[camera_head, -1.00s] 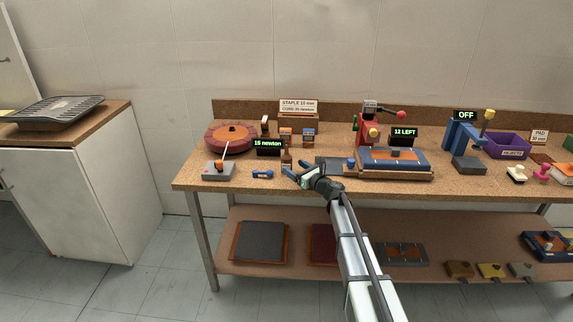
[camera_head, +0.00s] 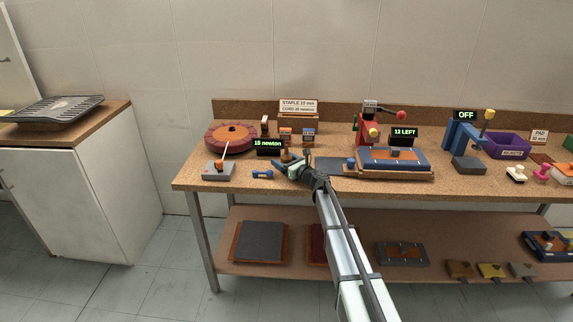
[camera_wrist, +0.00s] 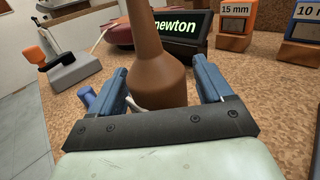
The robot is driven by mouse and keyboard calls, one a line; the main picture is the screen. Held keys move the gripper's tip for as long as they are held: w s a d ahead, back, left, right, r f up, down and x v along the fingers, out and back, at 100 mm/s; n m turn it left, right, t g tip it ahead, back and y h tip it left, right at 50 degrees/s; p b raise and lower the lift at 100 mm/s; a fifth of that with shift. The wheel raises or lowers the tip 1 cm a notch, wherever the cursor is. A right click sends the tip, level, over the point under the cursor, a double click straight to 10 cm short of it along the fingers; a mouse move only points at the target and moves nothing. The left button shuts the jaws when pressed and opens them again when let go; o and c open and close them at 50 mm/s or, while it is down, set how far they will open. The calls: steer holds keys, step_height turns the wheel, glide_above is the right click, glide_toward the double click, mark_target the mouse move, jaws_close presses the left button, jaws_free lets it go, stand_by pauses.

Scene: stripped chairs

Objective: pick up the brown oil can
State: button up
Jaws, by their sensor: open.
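The brown oil can (camera_wrist: 160,72) stands upright on the workbench in the wrist view, with a wide body and a narrowing neck whose top is cut off by the frame. My gripper (camera_wrist: 166,85) is open, with one blue finger on each side of the can. The can's lower part is hidden behind the gripper's dark crossbar. I cannot tell whether either finger touches it. In the head view my gripper (camera_head: 283,166) covers most of the can, and only a small brown part (camera_head: 286,156) shows.
A "newton" display (camera_wrist: 175,27) stands just behind the can. A blue dumbbell-shaped piece (camera_head: 263,174) and a grey switch box (camera_head: 218,171) lie left of the gripper.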

steer(key=shift+c, duration=0.4)
steer(key=c, duration=1.2)
